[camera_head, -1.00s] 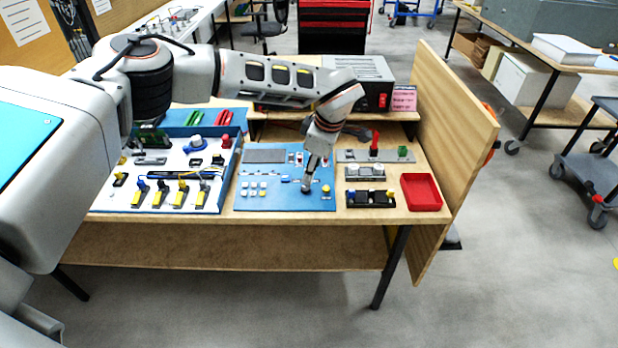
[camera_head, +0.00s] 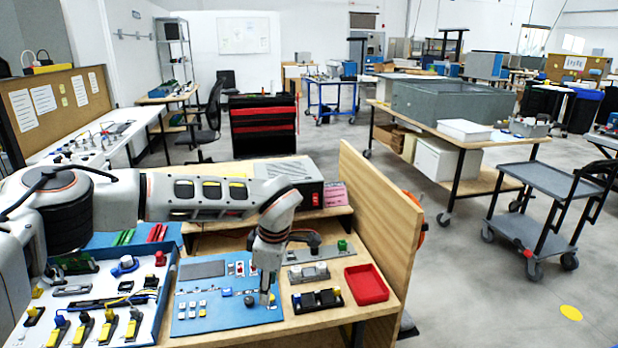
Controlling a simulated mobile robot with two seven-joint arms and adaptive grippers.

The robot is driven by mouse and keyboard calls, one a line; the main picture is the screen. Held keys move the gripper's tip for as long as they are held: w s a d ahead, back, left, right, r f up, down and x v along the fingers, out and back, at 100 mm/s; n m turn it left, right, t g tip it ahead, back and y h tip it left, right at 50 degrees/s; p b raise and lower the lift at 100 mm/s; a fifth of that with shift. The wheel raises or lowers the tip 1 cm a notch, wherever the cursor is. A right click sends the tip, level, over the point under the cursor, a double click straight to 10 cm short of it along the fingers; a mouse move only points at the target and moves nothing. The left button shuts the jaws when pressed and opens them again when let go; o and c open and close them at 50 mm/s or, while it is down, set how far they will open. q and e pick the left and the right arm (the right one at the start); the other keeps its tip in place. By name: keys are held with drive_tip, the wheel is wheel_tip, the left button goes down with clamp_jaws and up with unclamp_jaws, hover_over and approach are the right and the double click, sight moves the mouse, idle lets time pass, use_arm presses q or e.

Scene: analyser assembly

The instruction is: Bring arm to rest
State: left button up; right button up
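My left arm reaches in from the left across the workbench (camera_head: 345,305). My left gripper (camera_head: 267,290) points down over the right part of the blue panel (camera_head: 215,317), between a dark round knob (camera_head: 249,300) and a yellow button (camera_head: 272,299). Its fingers look narrow and close together, and I see nothing held between them. Whether they are fully shut or touch the panel is too small to tell. My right gripper is not in view.
A wooden side board (camera_head: 375,215) stands at the bench's right end. A red tray (camera_head: 366,285) and a black switch block (camera_head: 317,299) lie right of the panel. A white board with yellow-tipped parts (camera_head: 148,300) lies left. A grey cart (camera_head: 530,235) stands on open floor at right.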

use_arm(q)
drive_tip(key=s+d+f+n+g+h, duration=0.1)
drive_tip(key=s+d+f+g+h, duration=0.15)
drive_tip(key=s+d, duration=0.5)
drive_tip(key=s+d+f+g+h, duration=0.2)
drive_tip(key=s+d+h, duration=0.2)
drive_tip(key=s+d, duration=0.4)
drive_tip(key=s+d+f+n+g+h, duration=0.1)
drive_tip(key=s+d+f+g+h, duration=0.15)
drive_tip(key=s+d, duration=0.6)
drive_tip(key=s+d+r+n+t+h, duration=0.2)
drive_tip(key=d+r+n+h, duration=0.75)
drive_tip(key=r+h, duration=0.2)
drive_tip(key=w+a+n+t+h, duration=0.1)
drive_tip(key=w+a+n+t, duration=0.7)
drive_tip(key=n+t, duration=0.65)
drive_tip(key=w+a+f+n+t+y, duration=0.4)
drive_tip(key=a+f+n+y, duration=0.5)
drive_tip(key=n, duration=0.3)
drive_tip(key=s+a+f+n+g+y, duration=0.2)
drive_tip(key=s+a+f+n+y, duration=0.2)
drive_tip(key=a+f, duration=0.7)
drive_tip(key=s+a+f+n+g+y, duration=0.2)
drive_tip(key=s+a+f+n+y, duration=0.2)
drive_tip(key=s+a+f+n, duration=0.4)
drive_tip(key=s+a+f, duration=0.2)
drive_tip(key=a, duration=0.2)
drive_tip(key=shift+s+a+f, duration=0.3)
drive_tip(key=shift+a+f, duration=0.1)
